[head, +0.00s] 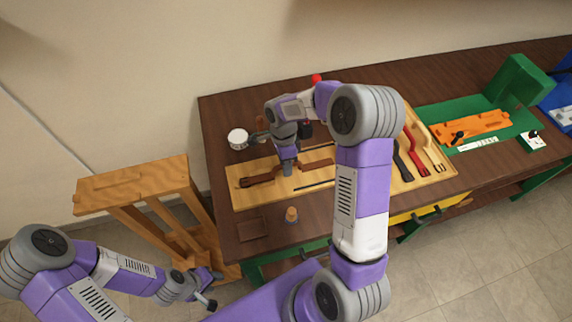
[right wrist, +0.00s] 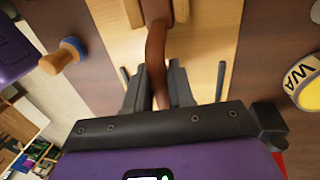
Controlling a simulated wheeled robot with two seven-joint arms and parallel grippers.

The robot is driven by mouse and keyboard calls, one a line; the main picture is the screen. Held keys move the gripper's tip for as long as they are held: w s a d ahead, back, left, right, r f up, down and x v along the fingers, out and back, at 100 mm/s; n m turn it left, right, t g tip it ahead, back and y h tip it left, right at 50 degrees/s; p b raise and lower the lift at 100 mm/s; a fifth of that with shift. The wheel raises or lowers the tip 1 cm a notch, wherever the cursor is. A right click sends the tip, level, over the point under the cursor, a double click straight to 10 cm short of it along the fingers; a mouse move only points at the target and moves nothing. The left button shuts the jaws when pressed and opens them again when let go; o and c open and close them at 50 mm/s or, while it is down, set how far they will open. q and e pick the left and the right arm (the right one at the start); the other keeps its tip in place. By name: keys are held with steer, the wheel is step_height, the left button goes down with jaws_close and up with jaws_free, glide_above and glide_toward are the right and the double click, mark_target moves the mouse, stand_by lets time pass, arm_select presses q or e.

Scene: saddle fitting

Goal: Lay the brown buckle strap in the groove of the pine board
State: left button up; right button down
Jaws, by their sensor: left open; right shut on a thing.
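The pine board (head: 245,199) lies flat on the dark workbench. The brown buckle strap (head: 258,180) runs lengthwise over the board, its wider end toward the left. My right gripper (head: 287,172) points down over the board and is shut on the strap's middle. In the right wrist view the strap (right wrist: 156,45) passes between the fingers (right wrist: 157,85) and looks slightly bent. I cannot tell whether any of it sits in the groove, which the strap and gripper largely hide. My left gripper (head: 212,288) is open and empty, low at the left beside the wooden stand.
A tool tray (head: 437,168) is right of the board. The wooden stand (head: 130,186) is left of the bench. Thin dark rods (head: 315,184) flank the strap.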

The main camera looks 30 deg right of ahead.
steer(key=shift+f, duration=0.1)
steer(key=c, duration=1)
jaws_free()
steer(key=r, duration=0.4)
steer(key=w+r+p, duration=0.1)
steer(key=r, duration=0.3)
steer(key=w+r+p, duration=0.1)
steer(key=r, duration=0.3)
steer(key=shift+w+d, duration=0.1)
steer(key=shift+d, duration=0.15)
steer(key=shift+r, duration=0.1)
